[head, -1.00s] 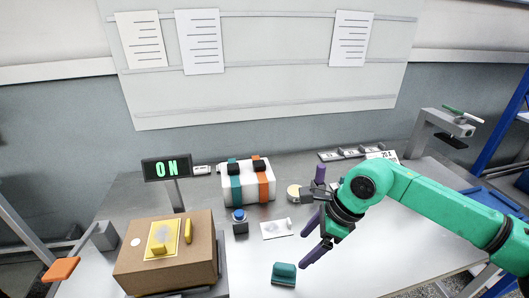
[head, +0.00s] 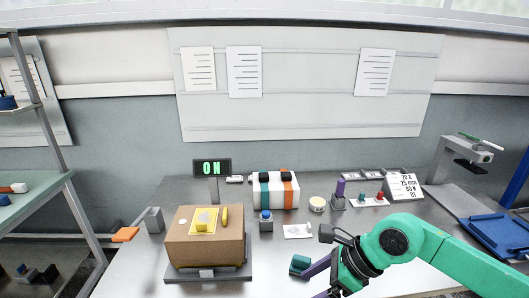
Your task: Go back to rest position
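My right gripper (head: 314,283), on the green arm from the right, is low over the front of the table. Its purple fingers are spread apart with nothing seen between them; the lower one is partly cut off by the bottom edge. A small teal block (head: 300,262) lies on the table just beyond the upper finger; I cannot tell whether they touch. A brown box (head: 190,252) with a yellow plate and yellow pieces on top sits at the left. Behind it a display (head: 212,167) reads ON. My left gripper is not in view.
The table holds a blue-topped button (head: 266,217), a white case (head: 289,178) with teal and orange straps, a purple-topped tool in a holder (head: 338,203), and a number card (head: 405,187). A blue tray (head: 497,232) is at the right, a shelf rack at the left.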

